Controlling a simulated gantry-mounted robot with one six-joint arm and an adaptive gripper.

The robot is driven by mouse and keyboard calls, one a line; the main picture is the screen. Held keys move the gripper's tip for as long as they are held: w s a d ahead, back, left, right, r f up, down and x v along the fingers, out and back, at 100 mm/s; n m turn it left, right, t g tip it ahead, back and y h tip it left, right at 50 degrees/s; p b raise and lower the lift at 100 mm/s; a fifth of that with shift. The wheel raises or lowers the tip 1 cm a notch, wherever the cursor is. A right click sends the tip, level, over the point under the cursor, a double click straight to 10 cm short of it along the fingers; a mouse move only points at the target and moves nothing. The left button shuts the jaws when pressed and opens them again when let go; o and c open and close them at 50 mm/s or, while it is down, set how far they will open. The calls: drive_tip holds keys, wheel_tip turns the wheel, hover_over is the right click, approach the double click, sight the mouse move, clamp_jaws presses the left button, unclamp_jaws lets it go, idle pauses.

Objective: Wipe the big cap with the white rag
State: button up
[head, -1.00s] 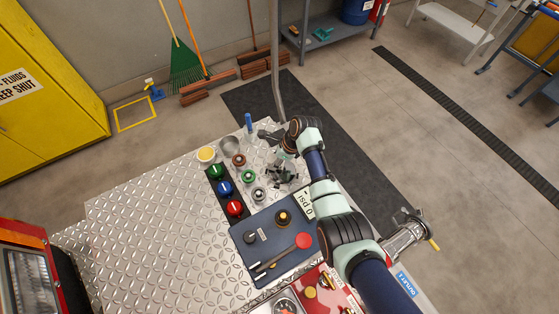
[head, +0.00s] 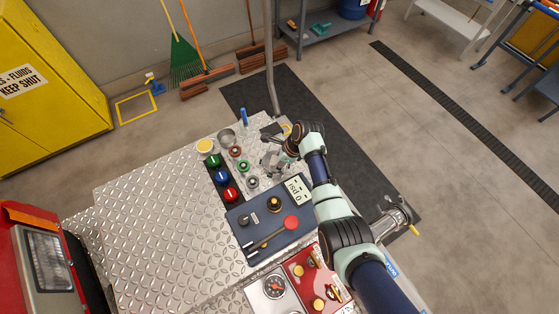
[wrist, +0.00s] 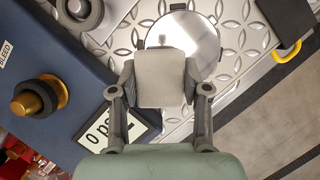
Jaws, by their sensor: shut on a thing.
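My gripper (wrist: 158,105) is shut on a pale grey-white block-like rag (wrist: 165,75), seen between its two fingers in the wrist view. The big cap (wrist: 190,35) is a round, shiny silver disc with dark lugs around its rim. It lies just beyond the rag, which hides its near part. I cannot tell whether the rag touches it. In the head view the big cap (head: 269,163) is on the diamond-plate deck, partly hidden by my gripper and wrist, which come in from the right.
A blue panel (head: 262,228) with a red-knobbed lever and a psi display is close to the cap. Small coloured caps, a metal cup (head: 226,137) and red, blue and green knobs stand left of it. A yellow handle (wrist: 287,52) is at right. The left deck is clear.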

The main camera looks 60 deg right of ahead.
drive_tip(key=shift+r+p, duration=2.45)
drive_tip(key=shift+r, duration=0.15)
